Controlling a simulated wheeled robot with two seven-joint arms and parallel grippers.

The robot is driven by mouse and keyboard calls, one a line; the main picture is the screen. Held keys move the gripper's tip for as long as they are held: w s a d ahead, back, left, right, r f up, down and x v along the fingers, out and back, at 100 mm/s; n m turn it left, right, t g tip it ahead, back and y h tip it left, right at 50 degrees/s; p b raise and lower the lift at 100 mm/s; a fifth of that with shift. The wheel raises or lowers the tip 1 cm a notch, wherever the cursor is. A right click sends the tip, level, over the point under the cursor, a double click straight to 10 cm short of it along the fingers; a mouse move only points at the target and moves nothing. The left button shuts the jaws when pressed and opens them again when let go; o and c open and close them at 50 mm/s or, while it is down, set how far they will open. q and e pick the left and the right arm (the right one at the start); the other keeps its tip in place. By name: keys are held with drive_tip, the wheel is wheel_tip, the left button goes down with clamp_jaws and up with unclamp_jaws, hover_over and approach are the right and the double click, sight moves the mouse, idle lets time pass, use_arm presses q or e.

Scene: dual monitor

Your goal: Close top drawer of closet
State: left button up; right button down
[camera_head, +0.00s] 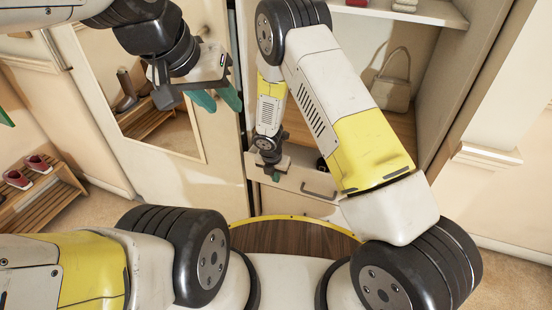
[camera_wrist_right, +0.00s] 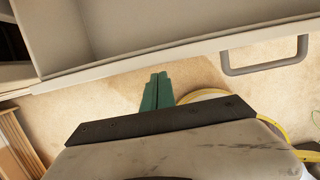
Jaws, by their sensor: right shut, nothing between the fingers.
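The closet (camera_head: 425,75) stands ahead, with its white top drawer (camera_head: 295,180) low at the front. In the right wrist view the drawer (camera_wrist_right: 150,63) is pulled out and its visible inside is empty. Its grey bar handle (camera_wrist_right: 265,62) is to the right of my fingers, and the handle (camera_head: 318,190) also shows in the head view. My right gripper (camera_wrist_right: 157,78) is shut and empty, its green fingertips close to the drawer front, left of the handle. Whether they touch it cannot be told. My left gripper (camera_head: 218,100) is open and empty, raised at the upper left.
A handbag (camera_head: 390,92) stands on a closet shelf above the drawer. A mirrored door panel (camera_head: 140,90) is at the left. A wooden rack (camera_head: 40,190) with shoes stands at the far left. Carpet (camera_head: 490,275) shows clear at the right.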

drive_tip(key=shift+w+d, duration=0.1)
drive_tip(key=shift+w, duration=0.35)
drive_tip(key=w, duration=0.2)
drive_tip(key=w+d, duration=0.1)
drive_tip(key=w, duration=0.2)
drive_tip(key=w+d, duration=0.1)
drive_tip(key=w, duration=0.2)
drive_tip(key=shift+w+d, duration=0.2)
drive_tip(key=shift+w, duration=0.05)
drive_tip(key=shift+s, duration=0.1)
